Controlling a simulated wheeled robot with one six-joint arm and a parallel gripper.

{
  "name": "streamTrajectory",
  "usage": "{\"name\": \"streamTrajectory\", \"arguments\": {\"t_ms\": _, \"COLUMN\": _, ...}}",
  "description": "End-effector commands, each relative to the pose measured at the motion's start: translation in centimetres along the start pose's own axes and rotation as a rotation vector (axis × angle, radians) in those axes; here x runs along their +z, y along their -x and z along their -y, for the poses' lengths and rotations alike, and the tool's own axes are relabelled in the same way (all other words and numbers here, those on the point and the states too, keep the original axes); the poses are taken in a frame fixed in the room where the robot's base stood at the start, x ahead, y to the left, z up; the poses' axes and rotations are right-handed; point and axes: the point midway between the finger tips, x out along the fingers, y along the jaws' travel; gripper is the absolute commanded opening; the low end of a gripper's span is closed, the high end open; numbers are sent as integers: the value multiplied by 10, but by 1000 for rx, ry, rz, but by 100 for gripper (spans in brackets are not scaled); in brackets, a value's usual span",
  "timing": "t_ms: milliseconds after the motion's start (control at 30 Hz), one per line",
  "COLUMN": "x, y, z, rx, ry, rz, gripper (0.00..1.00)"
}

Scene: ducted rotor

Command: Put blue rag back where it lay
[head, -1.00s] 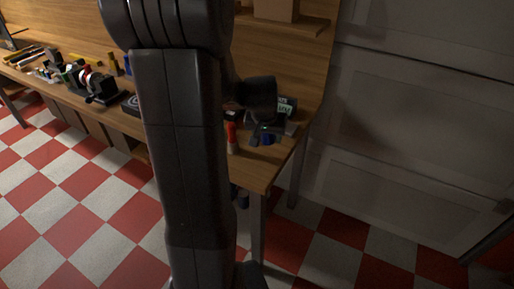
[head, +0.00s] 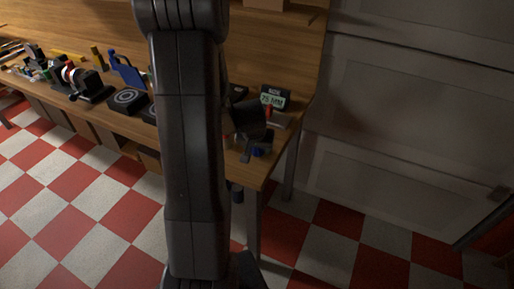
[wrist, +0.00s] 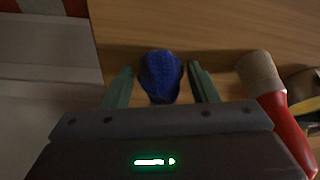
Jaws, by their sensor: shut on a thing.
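The blue rag (wrist: 160,76) is a bunched, textured lump between the two fingers of my gripper (wrist: 161,84) in the wrist view. The fingers are shut on it, one on each side. Wooden bench surface shows behind and around it. In the head view my gripper (head: 254,150) is over the right end of the workbench (head: 255,176), near its front corner. Only a small blue patch of the rag (head: 262,150) shows there. I cannot tell whether the rag touches the bench.
A digital display (head: 272,98) stands behind my gripper. Tools and a black vise-like device (head: 85,82) fill the left of the bench. Grey cabinets (head: 400,120) stand to the right.

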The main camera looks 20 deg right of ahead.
Motion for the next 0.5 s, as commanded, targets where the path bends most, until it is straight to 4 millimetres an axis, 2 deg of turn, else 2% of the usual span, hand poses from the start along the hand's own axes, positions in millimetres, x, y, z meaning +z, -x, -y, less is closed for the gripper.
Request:
{"name": "streamTrajectory", "arguments": {"t_ms": 300, "x": 1, "y": -4, "z": 0, "rx": 0, "ry": 0, "rz": -1, "gripper": 24}}
{"name": "streamTrajectory", "arguments": {"t_ms": 333, "x": 1, "y": -2, "z": 0, "rx": 0, "ry": 0, "rz": -1, "gripper": 59}}
{"name": "streamTrajectory", "arguments": {"t_ms": 400, "x": 1, "y": -2, "z": 0, "rx": 0, "ry": 0, "rz": -1, "gripper": 73}}
{"name": "streamTrajectory", "arguments": {"t_ms": 500, "x": 1, "y": -2, "z": 0, "rx": 0, "ry": 0, "rz": -1, "gripper": 75}}
